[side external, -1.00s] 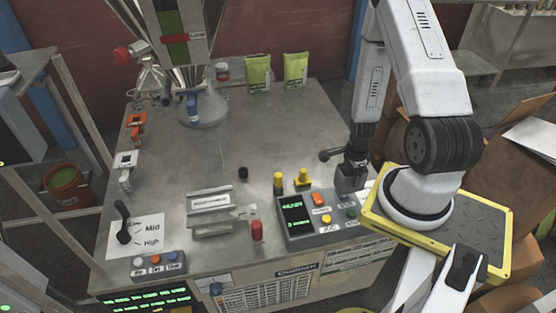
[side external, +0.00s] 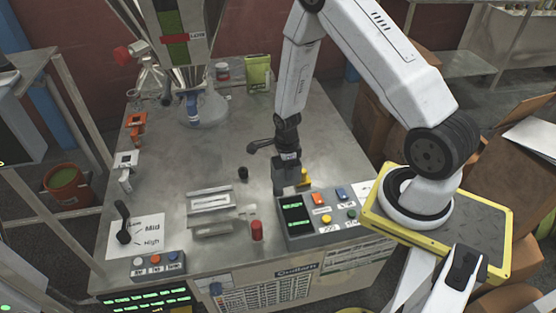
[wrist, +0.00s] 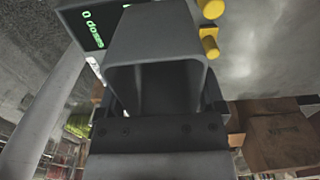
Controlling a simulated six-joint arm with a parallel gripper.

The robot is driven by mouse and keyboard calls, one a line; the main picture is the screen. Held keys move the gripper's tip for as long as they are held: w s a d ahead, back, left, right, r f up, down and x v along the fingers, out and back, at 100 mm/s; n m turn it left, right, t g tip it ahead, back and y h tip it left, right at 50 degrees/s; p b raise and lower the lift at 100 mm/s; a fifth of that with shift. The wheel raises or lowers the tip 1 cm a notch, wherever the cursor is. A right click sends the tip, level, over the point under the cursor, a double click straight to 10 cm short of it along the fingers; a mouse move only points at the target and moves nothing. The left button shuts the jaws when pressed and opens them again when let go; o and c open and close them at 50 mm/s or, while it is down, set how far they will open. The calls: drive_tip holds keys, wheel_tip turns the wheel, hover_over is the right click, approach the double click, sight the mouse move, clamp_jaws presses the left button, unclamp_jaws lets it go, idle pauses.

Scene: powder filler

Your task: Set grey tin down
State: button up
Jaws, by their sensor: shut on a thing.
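The grey tin (wrist: 185,35) is an open-mouthed, box-like container that fills the upper middle of the wrist view. My gripper (wrist: 160,125) is shut on it. In the side view my gripper (side external: 289,157) points down, with the dark grey tin (side external: 286,178) below it at the back-left edge of the control panel (side external: 325,226). I cannot tell whether the tin touches the table or panel. It hides one of the two yellow knobs; the other yellow knob (side external: 303,178) shows just right of it.
A metal block with a label (side external: 210,212), a red cylinder (side external: 257,231) and a small black cylinder (side external: 241,173) stand left of the tin. A flask (side external: 212,108) and green pouch (side external: 258,73) stand at the back. The middle of the metal table (side external: 200,155) is clear.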

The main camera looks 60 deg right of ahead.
drive_tip(key=w+a+r, duration=0.1)
drive_tip(key=w+a, duration=0.2)
drive_tip(key=a, duration=0.3)
drive_tip(key=w+a+r, duration=0.1)
drive_tip(key=w+a, duration=0.3)
drive_tip(key=a, duration=0.3)
drive_tip(key=shift+a+r, duration=0.15)
drive_tip(key=shift+r, duration=0.25)
drive_tip(key=shift+w, duration=0.2)
drive_tip(key=w+f, duration=0.9)
drive_tip(key=w, duration=0.4)
drive_tip(key=shift+w+a+f, duration=0.15)
